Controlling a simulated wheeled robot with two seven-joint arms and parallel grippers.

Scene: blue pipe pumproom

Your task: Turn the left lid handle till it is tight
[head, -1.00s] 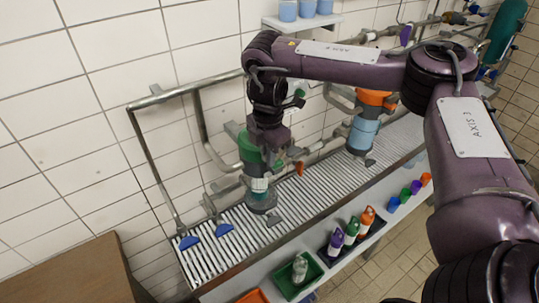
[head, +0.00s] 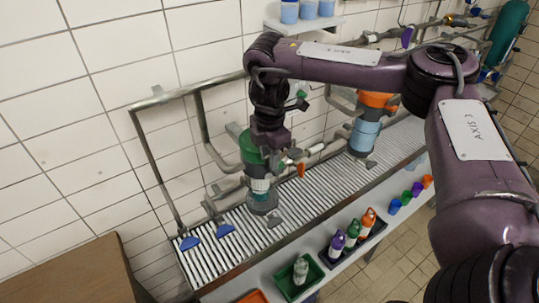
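The left housing has a green lid (head: 250,150) above a clear, greyish bowl (head: 263,202), standing over the ribbed grating. My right gripper (head: 272,158) points down at the top of this lid, at its right side. The gripper's dark body covers the lid handle, so the handle and the fingertips are not clearly seen. I cannot tell whether the fingers are closed on it. A second housing with an orange lid (head: 376,99) and blue bowl (head: 364,135) stands farther right. My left gripper is not in view.
Grey pipes (head: 150,165) run along the tiled wall. A small orange lever (head: 301,170) is just right of my gripper. Bottles (head: 352,232) and a green tray (head: 298,279) line the front ledge. A brown box (head: 75,275) stands lower left.

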